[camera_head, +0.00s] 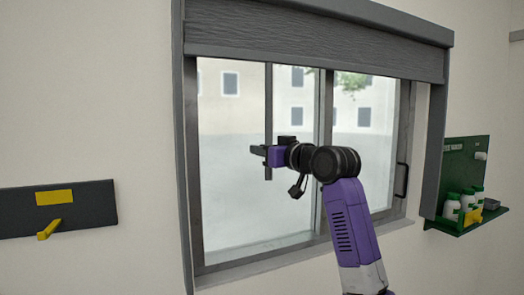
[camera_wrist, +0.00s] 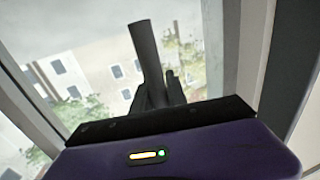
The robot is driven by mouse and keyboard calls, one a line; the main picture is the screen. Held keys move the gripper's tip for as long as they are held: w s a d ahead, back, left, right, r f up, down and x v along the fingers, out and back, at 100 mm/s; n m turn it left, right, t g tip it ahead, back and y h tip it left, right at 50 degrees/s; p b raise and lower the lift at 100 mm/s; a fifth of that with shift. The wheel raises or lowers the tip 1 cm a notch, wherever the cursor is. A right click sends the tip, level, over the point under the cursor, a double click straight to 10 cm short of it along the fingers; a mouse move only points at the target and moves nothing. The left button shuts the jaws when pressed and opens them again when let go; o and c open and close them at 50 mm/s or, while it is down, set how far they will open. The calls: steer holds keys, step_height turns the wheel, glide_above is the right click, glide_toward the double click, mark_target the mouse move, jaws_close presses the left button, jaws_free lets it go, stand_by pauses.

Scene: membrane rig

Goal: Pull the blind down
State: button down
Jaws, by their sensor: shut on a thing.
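The grey blind (camera_head: 310,38) hangs at the top of the window, covering only a narrow upper strip; its lower edge is just above the clear glass. A thin dark pull rod (camera_head: 268,100) hangs down from it in front of the glass. My gripper (camera_head: 259,152) is shut on this rod near its lower end, with a short piece of rod showing below. In the wrist view the dark round rod (camera_wrist: 146,48) stands between my fingers (camera_wrist: 160,92), slightly tilted. The exact finger contact is partly hidden by the gripper body.
The window frame (camera_head: 190,170) surrounds the glass, with a dark handle (camera_head: 401,180) on its right side. A dark wall panel with a yellow lever (camera_head: 49,229) is at left. A green shelf (camera_head: 466,226) with white bottles (camera_head: 452,206) is at right. The space below my gripper looks clear.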

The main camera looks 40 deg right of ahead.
step_height(320, 180, down, 34)
steer(key=b, duration=1.8)
steer(key=c, duration=1.3)
jaws_free()
steer(key=shift+s+a, duration=0.2)
steer(key=shift+s, duration=1.8)
steer(key=shift+s+a, duration=0.15)
steer(key=shift+s, duration=1.8)
